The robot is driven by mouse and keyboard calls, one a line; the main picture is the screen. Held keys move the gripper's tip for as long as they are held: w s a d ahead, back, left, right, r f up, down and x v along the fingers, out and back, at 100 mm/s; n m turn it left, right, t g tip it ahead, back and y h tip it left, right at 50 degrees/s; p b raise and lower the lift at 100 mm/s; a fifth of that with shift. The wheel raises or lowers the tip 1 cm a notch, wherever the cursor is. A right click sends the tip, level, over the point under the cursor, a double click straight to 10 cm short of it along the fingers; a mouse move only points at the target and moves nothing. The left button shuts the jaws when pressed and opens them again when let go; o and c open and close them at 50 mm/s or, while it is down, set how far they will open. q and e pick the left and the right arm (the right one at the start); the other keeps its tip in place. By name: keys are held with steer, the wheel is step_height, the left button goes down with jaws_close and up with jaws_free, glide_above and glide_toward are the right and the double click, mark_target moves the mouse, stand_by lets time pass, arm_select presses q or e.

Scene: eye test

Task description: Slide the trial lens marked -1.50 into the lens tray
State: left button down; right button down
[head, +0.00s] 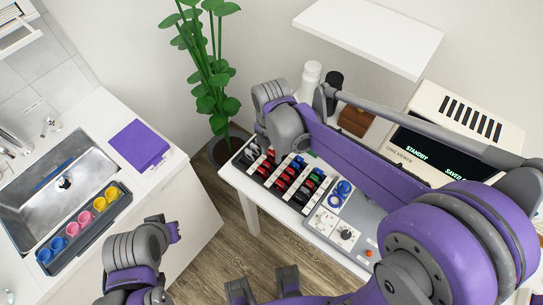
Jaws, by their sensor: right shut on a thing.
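The lens tray (285,197) is a black slotted rack on the white table, with red, blue and green-edged lenses in rows. My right gripper (264,150) reaches down over the far left end of the tray and is shut on a trial lens. The hand and wrist hide most of that lens, and its marking cannot be read. I cannot pick out the -1.50 mark on any lens from here. My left gripper (172,233) is at the lower left, away from the tray, and whether its fingers are open or shut cannot be made out.
Beside the tray are blue rings (343,187) and a grey control panel (340,232). Behind stand a white bottle (311,74), a black bottle (334,80), a brown box (356,120) and a lens viewer (465,115). A plant (208,85) stands beyond the table; a sink (50,190) is left.

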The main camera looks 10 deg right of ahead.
step_height(320, 180, up, 6)
steer(key=w+d+f+p, duration=0.1)
steer(key=w+d, duration=0.2)
steer(key=d, duration=0.5)
steer(key=w+d+f, duration=0.1)
steer(key=w+d, duration=0.2)
steer(key=d, duration=0.5)
steer(key=shift+w+a+f+b, duration=0.1)
steer(key=shift+f+b, duration=0.55)
steer(key=shift+f, duration=0.5)
steer(key=shift+a+f+b, duration=0.1)
steer(key=shift+f+b, duration=0.55)
steer(key=shift+f, duration=0.45)
steer(key=shift+f, duration=0.2)
steer(key=shift+f+b, duration=0.95)
steer(key=shift+f, duration=0.4)
steer(key=shift+c, duration=1.6)
jaws_free()
